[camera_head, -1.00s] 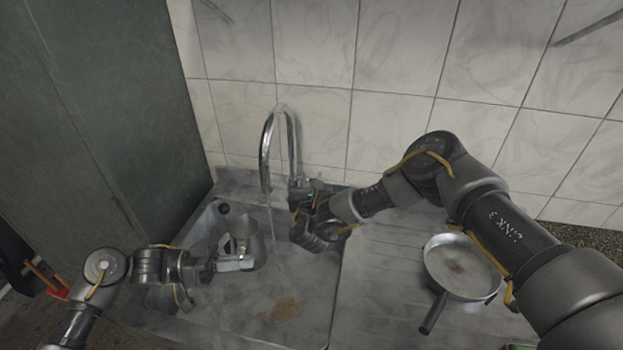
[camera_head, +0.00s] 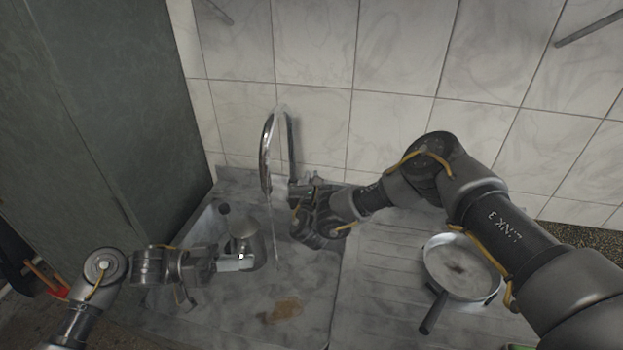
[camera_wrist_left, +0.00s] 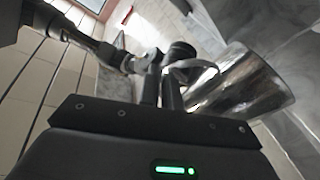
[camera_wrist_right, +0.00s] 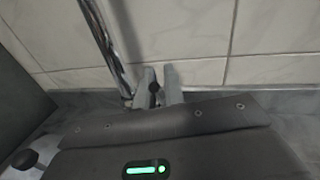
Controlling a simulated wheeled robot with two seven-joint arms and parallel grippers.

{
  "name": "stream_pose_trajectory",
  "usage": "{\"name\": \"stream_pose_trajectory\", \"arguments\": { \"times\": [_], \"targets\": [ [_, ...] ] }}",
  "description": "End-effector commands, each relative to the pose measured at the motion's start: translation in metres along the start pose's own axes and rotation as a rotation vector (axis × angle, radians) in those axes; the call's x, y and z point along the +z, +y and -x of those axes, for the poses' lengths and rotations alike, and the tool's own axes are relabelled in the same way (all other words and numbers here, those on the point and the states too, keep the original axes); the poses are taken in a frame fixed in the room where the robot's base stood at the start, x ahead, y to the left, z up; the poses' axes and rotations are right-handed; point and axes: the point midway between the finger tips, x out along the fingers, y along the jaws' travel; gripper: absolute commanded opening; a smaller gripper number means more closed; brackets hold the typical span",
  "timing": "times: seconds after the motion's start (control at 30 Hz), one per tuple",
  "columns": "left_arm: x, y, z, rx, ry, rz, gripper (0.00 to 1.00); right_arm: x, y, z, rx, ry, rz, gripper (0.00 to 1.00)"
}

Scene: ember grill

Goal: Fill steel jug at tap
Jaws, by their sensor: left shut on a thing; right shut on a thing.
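The steel jug (camera_head: 243,228) is in the sink at the left of the head view. It fills the right half of the left wrist view (camera_wrist_left: 245,85), where it looks tilted. My left gripper (camera_head: 238,263) is shut on its handle. A thin water stream (camera_head: 274,235) falls from the curved chrome tap (camera_head: 267,150) and passes just right of the jug in the head view. I cannot tell whether any enters it. My right gripper (camera_head: 297,190) is shut at the tap's base, on what looks like its lever (camera_wrist_right: 154,90), mostly hidden by the fingers.
The sink basin (camera_head: 245,310) has a brown stain. A pan (camera_head: 460,268) stands on the ribbed drainboard (camera_head: 385,280) at right, under my right arm. A tiled wall (camera_head: 400,60) closes the back, and a dark grey panel (camera_head: 110,110) stands at left.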

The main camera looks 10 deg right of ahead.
Motion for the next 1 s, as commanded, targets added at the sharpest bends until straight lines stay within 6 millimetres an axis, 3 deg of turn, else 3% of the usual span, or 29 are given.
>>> {"name": "stream_pose_trajectory", "arguments": {
  "times": [0.63,1.0],
  "targets": [
    [-0.001,0.0,0.0,0.001,0.001,-0.002,0.0,0.003,-0.004,-0.028,0.02,0.387,-0.081,0.0],
    [-0.001,0.0,0.0,0.0,0.001,-0.002,0.0,0.003,-0.006,-0.032,0.024,0.449,-0.091,0.0]
  ]
}}
